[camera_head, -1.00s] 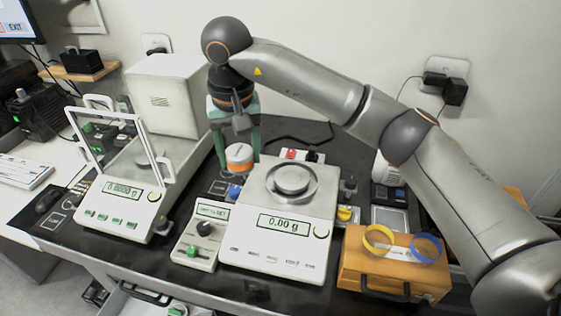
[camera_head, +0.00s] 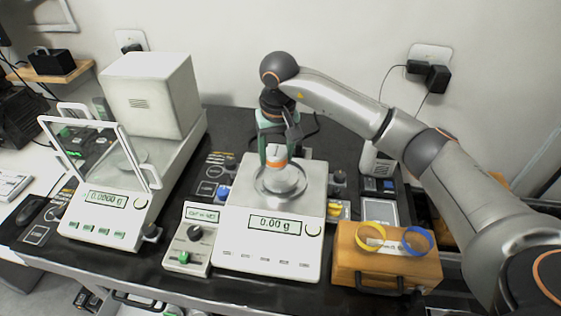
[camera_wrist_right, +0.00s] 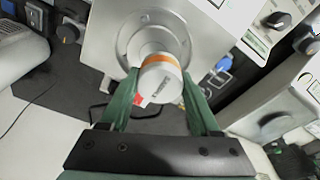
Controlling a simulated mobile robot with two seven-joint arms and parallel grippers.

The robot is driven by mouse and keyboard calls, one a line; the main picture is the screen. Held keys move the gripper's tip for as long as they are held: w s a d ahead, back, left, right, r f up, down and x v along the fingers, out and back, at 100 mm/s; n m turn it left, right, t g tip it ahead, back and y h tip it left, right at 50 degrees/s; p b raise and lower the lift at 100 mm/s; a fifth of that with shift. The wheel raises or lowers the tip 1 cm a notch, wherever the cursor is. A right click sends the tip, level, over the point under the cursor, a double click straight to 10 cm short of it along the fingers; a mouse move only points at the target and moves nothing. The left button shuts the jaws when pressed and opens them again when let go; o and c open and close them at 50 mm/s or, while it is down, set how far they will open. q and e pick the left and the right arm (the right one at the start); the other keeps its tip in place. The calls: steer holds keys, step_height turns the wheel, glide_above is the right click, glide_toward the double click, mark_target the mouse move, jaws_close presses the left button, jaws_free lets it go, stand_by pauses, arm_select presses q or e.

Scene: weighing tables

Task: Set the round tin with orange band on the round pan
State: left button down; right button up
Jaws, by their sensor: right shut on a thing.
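The round tin with the orange band (camera_head: 276,155) is white with an orange stripe. My right gripper (camera_head: 274,150) is shut on it and holds it over the back part of the round pan (camera_head: 283,188). In the right wrist view the tin (camera_wrist_right: 160,80) sits between the green fingers (camera_wrist_right: 162,105), with the pan (camera_wrist_right: 133,38) behind it. I cannot tell whether the tin is just above the pan or touching it. The pan is on the white scale (camera_head: 270,248), whose display reads 0.00 g. My left gripper is not in view.
A second balance with an open glass shield (camera_head: 105,165) stands at the left. A small control box (camera_head: 193,236) is beside the scale's left front. An orange case (camera_head: 388,262) with a yellow and a blue ring stands at the right.

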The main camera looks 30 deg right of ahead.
mark_target(280, 175)
steer(key=shift+d+f, duration=0.2)
steer(key=shift+f, duration=0.05)
steer(key=f, duration=0.1)
steer(key=f+p, duration=0.1)
steer(key=f, duration=0.1)
steer(key=shift+d, duration=0.4)
steer(key=shift+w+f, duration=0.1)
steer(key=shift+f, duration=0.35)
steer(key=shift+f, duration=0.1)
steer(key=o, duration=1.4)
